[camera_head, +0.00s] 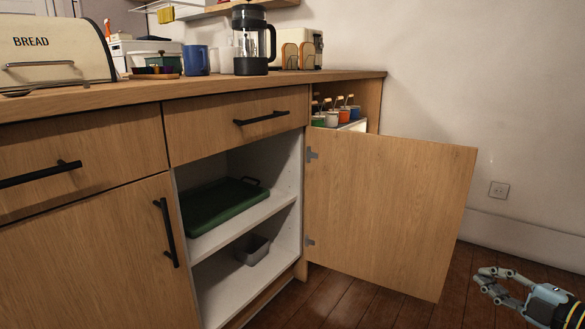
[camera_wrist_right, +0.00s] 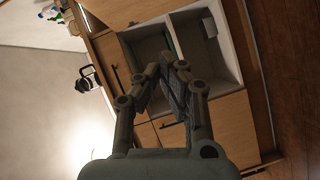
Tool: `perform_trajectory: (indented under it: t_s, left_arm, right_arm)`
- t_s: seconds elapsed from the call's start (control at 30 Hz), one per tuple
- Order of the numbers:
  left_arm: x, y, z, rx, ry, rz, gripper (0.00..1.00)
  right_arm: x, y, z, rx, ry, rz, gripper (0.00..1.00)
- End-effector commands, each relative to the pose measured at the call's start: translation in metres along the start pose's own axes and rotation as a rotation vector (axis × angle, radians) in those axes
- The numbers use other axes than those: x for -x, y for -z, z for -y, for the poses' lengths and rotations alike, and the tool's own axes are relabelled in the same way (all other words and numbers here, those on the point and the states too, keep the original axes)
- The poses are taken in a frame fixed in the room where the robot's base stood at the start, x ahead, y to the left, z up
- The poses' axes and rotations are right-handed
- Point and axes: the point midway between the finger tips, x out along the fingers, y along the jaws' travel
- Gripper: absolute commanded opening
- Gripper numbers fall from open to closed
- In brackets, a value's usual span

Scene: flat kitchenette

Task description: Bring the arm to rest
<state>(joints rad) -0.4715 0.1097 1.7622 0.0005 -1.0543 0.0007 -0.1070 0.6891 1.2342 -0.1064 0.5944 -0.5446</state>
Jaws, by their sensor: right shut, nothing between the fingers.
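My right gripper (camera_head: 490,279) is low at the right edge of the head view, over the wooden floor, apart from the open cabinet door (camera_head: 385,215). Its fingers are shut with nothing between them. In the right wrist view the same gripper (camera_wrist_right: 167,65) shows in the middle, with the open cabinet (camera_wrist_right: 205,45) beyond it. My left gripper does not show in either view.
The door stands wide open from the cabinet, whose shelves hold a green tray (camera_head: 215,203) and a small grey tin (camera_head: 253,250). The counter (camera_head: 120,96) carries a bread box (camera_head: 55,50), a blue mug (camera_head: 196,60) and a French press (camera_head: 250,42). Floor right of the door is clear.

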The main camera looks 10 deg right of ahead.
Motion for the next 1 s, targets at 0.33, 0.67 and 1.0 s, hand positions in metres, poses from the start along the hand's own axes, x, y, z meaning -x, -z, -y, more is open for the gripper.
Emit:
perform_trajectory:
  t_s: [0.33, 0.67, 1.0]
  left_arm:
    - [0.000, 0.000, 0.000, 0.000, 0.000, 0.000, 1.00]
    - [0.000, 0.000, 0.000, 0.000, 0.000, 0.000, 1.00]
    - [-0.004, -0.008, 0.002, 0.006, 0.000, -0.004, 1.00]
  right_arm:
    - [0.111, 0.120, 0.233, -0.719, 0.402, 0.608, 0.00]
    - [0.191, 0.186, 0.288, -1.041, 0.650, 1.058, 0.00]
    - [0.240, 0.189, 0.300, -1.113, 0.738, 1.308, 0.00]
